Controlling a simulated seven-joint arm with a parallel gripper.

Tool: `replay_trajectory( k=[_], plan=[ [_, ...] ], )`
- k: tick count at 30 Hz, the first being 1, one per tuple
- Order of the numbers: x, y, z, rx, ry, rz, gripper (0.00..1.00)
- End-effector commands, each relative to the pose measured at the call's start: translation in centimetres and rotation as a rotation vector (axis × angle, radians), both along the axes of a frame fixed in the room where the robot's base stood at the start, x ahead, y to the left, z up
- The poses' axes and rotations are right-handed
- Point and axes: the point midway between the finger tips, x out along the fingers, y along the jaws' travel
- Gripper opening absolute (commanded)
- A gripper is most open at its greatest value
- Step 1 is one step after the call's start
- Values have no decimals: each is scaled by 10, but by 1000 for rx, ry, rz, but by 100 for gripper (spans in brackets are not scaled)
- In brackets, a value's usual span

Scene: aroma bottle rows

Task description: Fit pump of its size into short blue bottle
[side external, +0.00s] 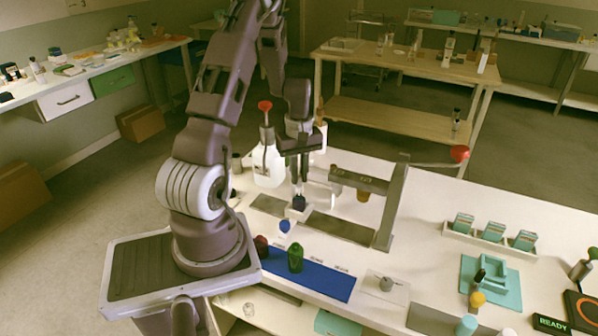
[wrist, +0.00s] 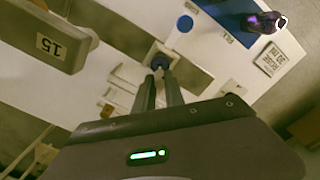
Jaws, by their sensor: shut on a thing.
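The short blue bottle (side external: 299,203) is small and dark. It stands upright at a small white square block (wrist: 151,53) on the white table; whether it is fully seated there I cannot tell. My gripper (side external: 298,187) points down with its fingers close together, shut on the top of the bottle. In the wrist view the fingertips (wrist: 160,76) meet the bottle (wrist: 159,62), and they hide part of it. I cannot make out a pump for certain.
A small blue-topped white piece (side external: 284,227) stands in front. A green bottle (side external: 295,258) and a dark red one (side external: 261,245) are by the blue mat (side external: 325,283). A grey press-like frame (side external: 392,205) with a red knob rises at right. A white spray bottle (side external: 268,165) stands behind.

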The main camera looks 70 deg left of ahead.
Motion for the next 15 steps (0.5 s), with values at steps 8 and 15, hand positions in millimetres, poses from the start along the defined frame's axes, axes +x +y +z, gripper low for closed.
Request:
replay_trajectory(
  k=[8, 15],
  plan=[
    [0, 0, -6, 1, 0, 0, 0],
    [0, 0, -6, 0, 0, -1, 0]
  ],
)
